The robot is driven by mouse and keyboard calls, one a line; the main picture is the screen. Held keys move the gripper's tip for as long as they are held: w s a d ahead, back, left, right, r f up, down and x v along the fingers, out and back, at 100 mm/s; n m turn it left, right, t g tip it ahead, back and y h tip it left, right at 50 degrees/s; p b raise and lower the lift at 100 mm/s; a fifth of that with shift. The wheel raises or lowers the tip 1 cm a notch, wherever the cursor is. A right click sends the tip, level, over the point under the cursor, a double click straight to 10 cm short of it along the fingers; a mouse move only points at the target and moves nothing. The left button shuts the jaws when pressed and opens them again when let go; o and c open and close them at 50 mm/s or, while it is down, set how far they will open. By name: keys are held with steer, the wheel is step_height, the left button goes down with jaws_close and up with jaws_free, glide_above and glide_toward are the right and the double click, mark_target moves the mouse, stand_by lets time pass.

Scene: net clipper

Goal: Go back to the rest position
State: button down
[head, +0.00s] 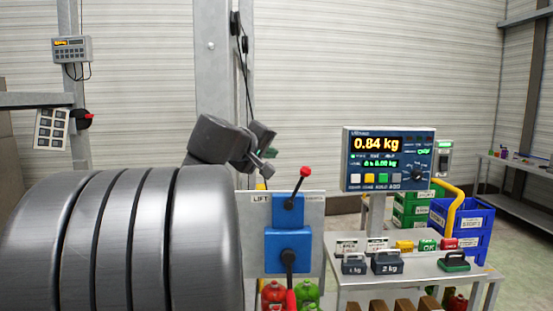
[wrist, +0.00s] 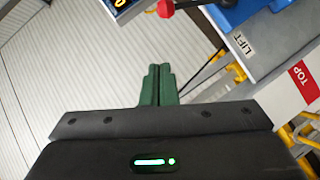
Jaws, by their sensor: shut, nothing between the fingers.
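My gripper (head: 266,152) is raised in the air left of the middle in the head view, in front of the wall post and just above and left of the lift panel (head: 310,225). In the wrist view, the two green fingers of my gripper (wrist: 158,68) lie side by side, shut, with nothing held between them. The rest position is not marked by anything in view.
The red-knobbed lever (head: 304,172) on the lift panel stands close to the right of my gripper. A scale display (head: 389,158) reading 0.84 kg stands over a table (head: 350,284) with weights. Blue crates (head: 460,219) stand behind.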

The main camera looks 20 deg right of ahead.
steer(key=shift+s+a+r, duration=0.1)
steer(key=shift+s+a, duration=0.05)
stand_by(0.3)
